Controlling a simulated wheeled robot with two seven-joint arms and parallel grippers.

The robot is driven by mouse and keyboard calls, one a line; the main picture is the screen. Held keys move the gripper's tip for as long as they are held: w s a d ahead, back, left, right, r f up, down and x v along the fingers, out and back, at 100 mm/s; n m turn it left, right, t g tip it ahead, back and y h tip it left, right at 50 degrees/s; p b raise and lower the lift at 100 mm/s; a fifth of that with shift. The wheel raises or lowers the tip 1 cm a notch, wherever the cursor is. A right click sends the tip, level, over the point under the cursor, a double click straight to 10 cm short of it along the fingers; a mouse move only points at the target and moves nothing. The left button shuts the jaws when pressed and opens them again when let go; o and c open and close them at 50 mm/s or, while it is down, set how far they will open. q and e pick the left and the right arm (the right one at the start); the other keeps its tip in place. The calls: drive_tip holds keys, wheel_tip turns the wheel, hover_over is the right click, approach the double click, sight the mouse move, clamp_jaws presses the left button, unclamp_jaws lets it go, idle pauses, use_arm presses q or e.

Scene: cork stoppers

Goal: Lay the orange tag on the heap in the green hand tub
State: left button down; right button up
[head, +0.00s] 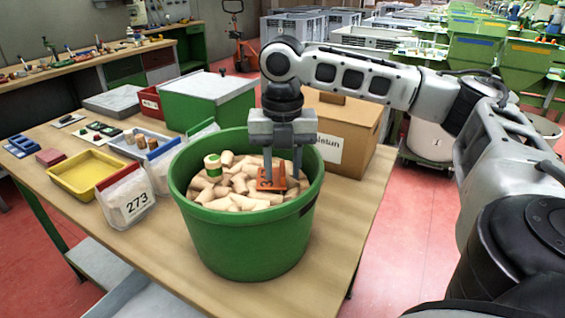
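The green hand tub (247,240) stands on the wooden table and holds a heap of pale cork stoppers (238,185). The orange tag (268,186) is at the right part of the heap, inside the tub, and looks to be lying on the corks. My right gripper (283,178) points straight down into the tub, its fingers spread apart. One finger overlaps the tag in the picture and the other is just right of it. I cannot tell whether a finger touches the tag. A cork with a green band (213,166) sits at the heap's left. My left gripper is out of view.
Left of the tub are a bag marked 273 (127,198), a yellow tray (85,172) and a divided box with corks (143,146). Behind stand a green box (205,103) and a cardboard box (345,128). The table's front left corner is fairly clear.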

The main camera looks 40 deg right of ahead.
idle(0.3)
